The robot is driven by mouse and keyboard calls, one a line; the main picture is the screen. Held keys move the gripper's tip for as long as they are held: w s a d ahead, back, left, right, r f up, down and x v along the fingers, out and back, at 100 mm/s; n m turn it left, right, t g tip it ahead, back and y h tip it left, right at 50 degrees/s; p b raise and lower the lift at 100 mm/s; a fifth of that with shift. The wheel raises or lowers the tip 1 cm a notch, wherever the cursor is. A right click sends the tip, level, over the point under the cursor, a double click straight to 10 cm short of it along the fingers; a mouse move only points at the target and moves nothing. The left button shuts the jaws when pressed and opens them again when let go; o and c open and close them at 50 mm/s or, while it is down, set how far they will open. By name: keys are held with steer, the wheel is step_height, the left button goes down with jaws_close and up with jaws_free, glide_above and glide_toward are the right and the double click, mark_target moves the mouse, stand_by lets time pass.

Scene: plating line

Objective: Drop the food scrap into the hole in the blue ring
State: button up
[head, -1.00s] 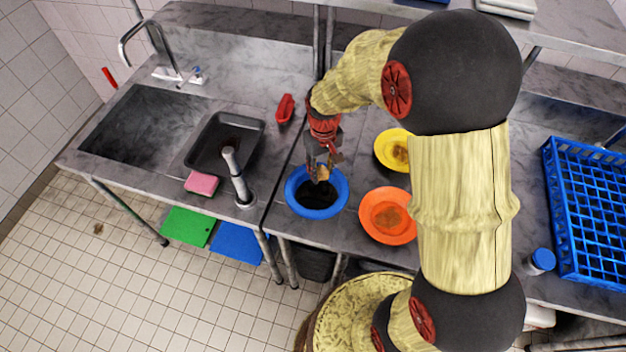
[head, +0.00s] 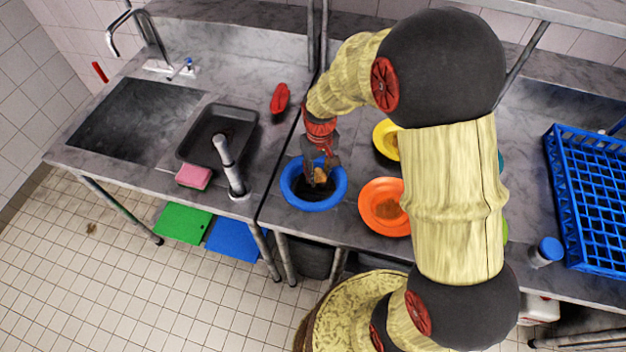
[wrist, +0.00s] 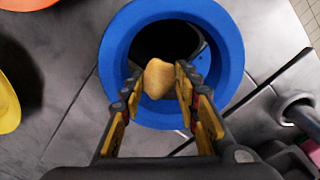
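The food scrap (wrist: 159,79) is a small tan lump between the fingertips of my gripper (wrist: 158,88) in the wrist view. The gripper appears shut on it. The blue ring (wrist: 117,62) surrounds a dark round hole (wrist: 165,40). In the wrist view the scrap overlaps the near edge of the hole. In the head view my gripper (head: 320,174) points down over the blue ring (head: 313,204), with the scrap (head: 320,175) over the dark opening. The exact height above the ring is hard to tell.
An orange plate (head: 372,218) and a yellow plate (head: 378,140) lie right of the ring. A black tray (head: 187,150), pink sponge (head: 194,176) and red object (head: 280,98) are left. A blue rack (head: 563,200) and blue-capped container (head: 550,249) stand at the right.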

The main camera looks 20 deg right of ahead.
steer(key=o, duration=0.5)
steer(key=shift+r, duration=0.1)
step_height(320, 180, up, 12)
stand_by(0.5)
stand_by(0.4)
